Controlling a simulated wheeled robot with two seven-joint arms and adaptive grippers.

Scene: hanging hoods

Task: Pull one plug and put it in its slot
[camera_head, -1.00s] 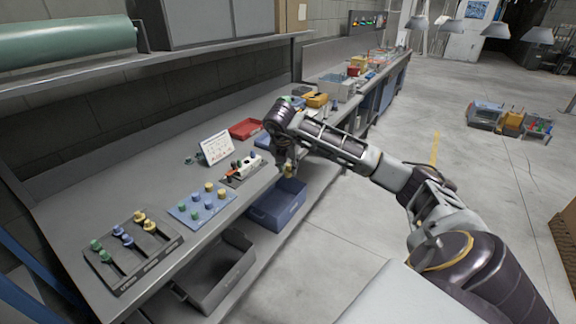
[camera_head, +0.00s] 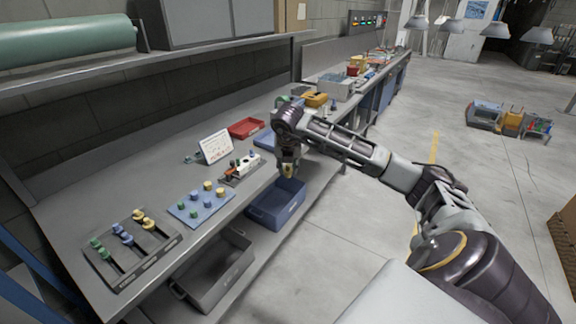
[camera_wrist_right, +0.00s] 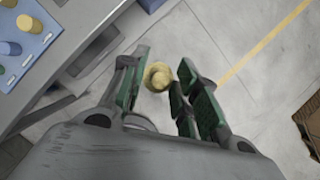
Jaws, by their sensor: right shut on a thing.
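My right gripper (camera_head: 287,172) is shut on a yellow plug (camera_wrist_right: 158,76), which sits between the fingertips in the right wrist view. The gripper hangs above the blue bin (camera_head: 279,206) at the bench's front edge in the head view. A blue board (camera_head: 186,214) with several yellow, blue and green plugs lies on the bench, left of the gripper; its corner shows in the wrist view (camera_wrist_right: 20,62). Further left is a dark slotted panel (camera_head: 155,262) with green, blue and yellow plugs. My left gripper is not in view.
A white sign (camera_head: 215,148) stands behind a small panel (camera_head: 232,178) with a white part. A red tray (camera_head: 246,128) lies further back. A grey bin (camera_head: 218,275) sits below the front edge.

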